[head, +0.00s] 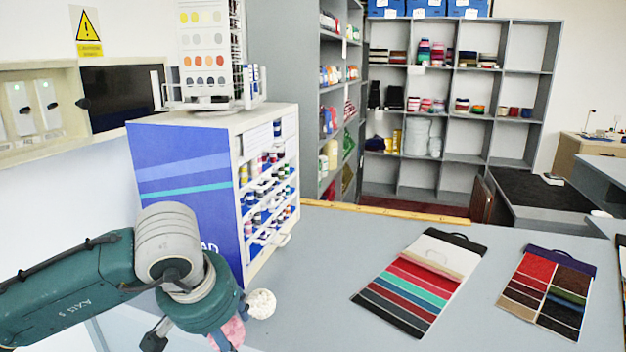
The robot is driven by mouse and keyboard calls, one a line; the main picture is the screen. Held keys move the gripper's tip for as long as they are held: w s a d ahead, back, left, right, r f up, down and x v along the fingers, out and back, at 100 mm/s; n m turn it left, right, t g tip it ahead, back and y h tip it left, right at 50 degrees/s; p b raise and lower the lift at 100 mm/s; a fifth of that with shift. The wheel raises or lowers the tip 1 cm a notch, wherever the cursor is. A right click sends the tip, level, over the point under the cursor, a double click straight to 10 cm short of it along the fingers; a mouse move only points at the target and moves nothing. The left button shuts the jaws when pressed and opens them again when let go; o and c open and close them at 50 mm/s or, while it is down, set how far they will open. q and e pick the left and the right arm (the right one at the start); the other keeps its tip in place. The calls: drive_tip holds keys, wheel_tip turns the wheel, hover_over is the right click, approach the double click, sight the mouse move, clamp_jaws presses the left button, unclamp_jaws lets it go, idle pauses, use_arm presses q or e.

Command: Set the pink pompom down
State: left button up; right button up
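A pink thing (231,333), which looks like the pink pompom, shows at the bottom of the head view, just under the end of my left arm. It is mostly hidden by the wrist and cut by the frame edge. A white fluffy pompom (261,303) lies on the grey counter (330,260), just right of my wrist. My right gripper is not in view.
A cabinet of thread spools (185,185) stands behind my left arm, with a colour card rack (208,50) on top. Two fabric swatch cards (425,282) (550,291) lie on the right of the counter. The counter between the white pompom and the cards is clear.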

use_arm(q)
drive_tip(key=s+a+f, duration=0.4)
drive_tip(key=s, duration=0.3)
drive_tip(key=shift+f+n, duration=0.15)
drive_tip(key=shift+n, duration=0.25)
